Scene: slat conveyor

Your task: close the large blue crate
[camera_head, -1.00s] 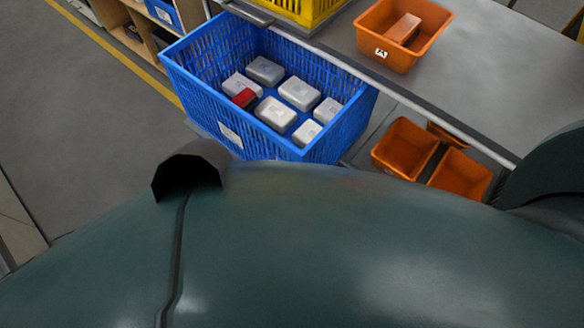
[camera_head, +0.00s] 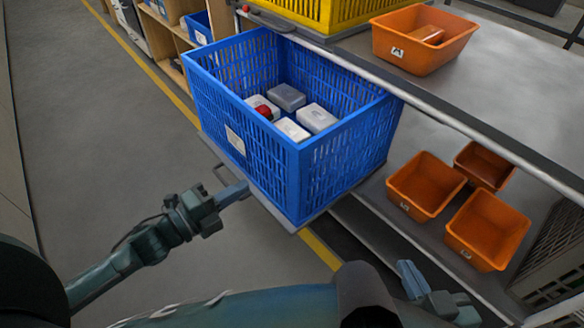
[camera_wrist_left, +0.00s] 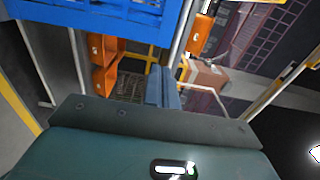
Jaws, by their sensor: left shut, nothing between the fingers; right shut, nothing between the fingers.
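The large blue crate (camera_head: 345,160) is open-topped with slotted walls. It sits on a grey tray that juts out from the shelving, and its top is uncovered. Inside are several white and grey boxes (camera_head: 317,117) and a small red item (camera_head: 264,111). My left gripper (camera_head: 243,190) is shut and empty beside the lower part of the crate's near left side; I cannot tell if it touches. In the left wrist view the shut fingers (camera_wrist_left: 163,88) show below and right of the crate (camera_wrist_left: 110,12). My right gripper (camera_head: 412,278) is shut and empty, low and right of the crate.
A yellow crate (camera_head: 318,12) and an orange bin (camera_head: 454,56) stand on the upper shelf (camera_head: 500,110), whose metal edge runs right of the blue crate. Several orange bins (camera_head: 428,186) sit on the lower shelf. Grey floor (camera_head: 85,130) is clear at left.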

